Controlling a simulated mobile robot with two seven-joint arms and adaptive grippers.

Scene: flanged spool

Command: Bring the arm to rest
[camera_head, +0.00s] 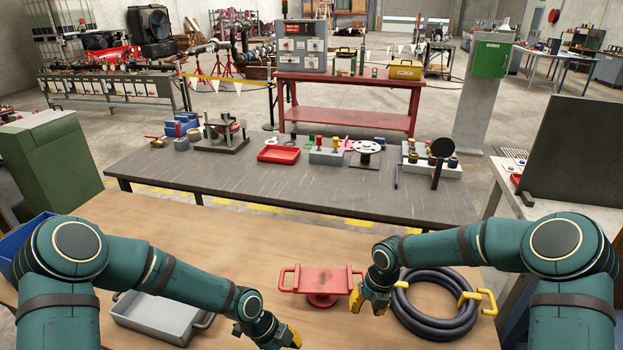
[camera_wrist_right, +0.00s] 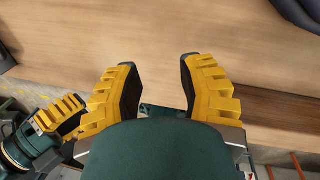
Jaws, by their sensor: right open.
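My right gripper (camera_head: 370,302) is open, just right of the red flanged spool and left of the coiled hose. In the right wrist view its two yellow fingers (camera_wrist_right: 160,88) stand apart with only bare wood between them. My left gripper (camera_head: 284,338) is low in the head view, in front of the spool and right of the grey tray. Its yellow fingers also show at the left of the right wrist view (camera_wrist_right: 60,115), but their opening is unclear. The red spool (camera_head: 322,280) has a flat top plate with a handle at each end and rests on the wooden table.
A dark coiled hose (camera_head: 410,318) with yellow handles lies at the right on the wooden table (camera_head: 250,240). A grey tray (camera_head: 150,318) lies at the left, partly behind my left arm. A grey bench (camera_head: 270,190) with several small parts stands beyond. The wooden table's far middle is clear.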

